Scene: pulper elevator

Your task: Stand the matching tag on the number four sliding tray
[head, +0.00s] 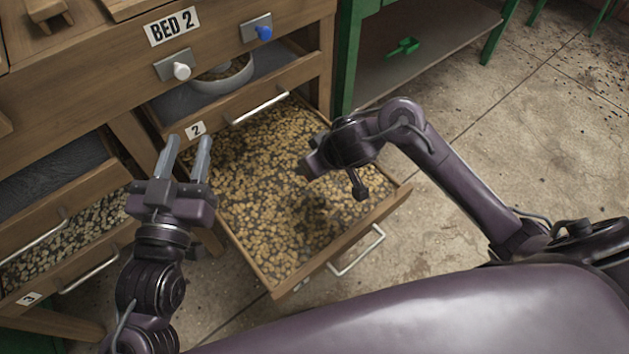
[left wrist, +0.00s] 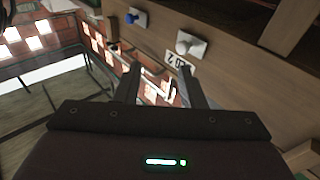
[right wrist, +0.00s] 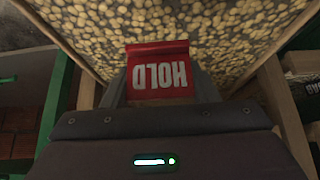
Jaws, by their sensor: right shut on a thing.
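A wooden sliding tray (head: 341,248) full of tan beans is pulled out at the lower right of the bed. The label on its front is too edge-on to read in the head view. A red tag (right wrist: 158,72) with white letters HOLD is between the fingers of my right gripper (right wrist: 160,88), above the beans in the right wrist view. My right gripper is shut on it. In the head view the right gripper (head: 308,168) hangs over the tray, and the tag is hidden. My left gripper (head: 187,150) is open and empty, left of the tray.
The tray numbered 2 (head: 254,112) sits above, with a bowl (head: 222,75) behind its front. The tray numbered 3 (head: 75,255) is at left. A white knob (head: 181,70) and blue knob (head: 264,33) stick out. A green scoop (head: 404,47) lies on a shelf. Floor at right is clear.

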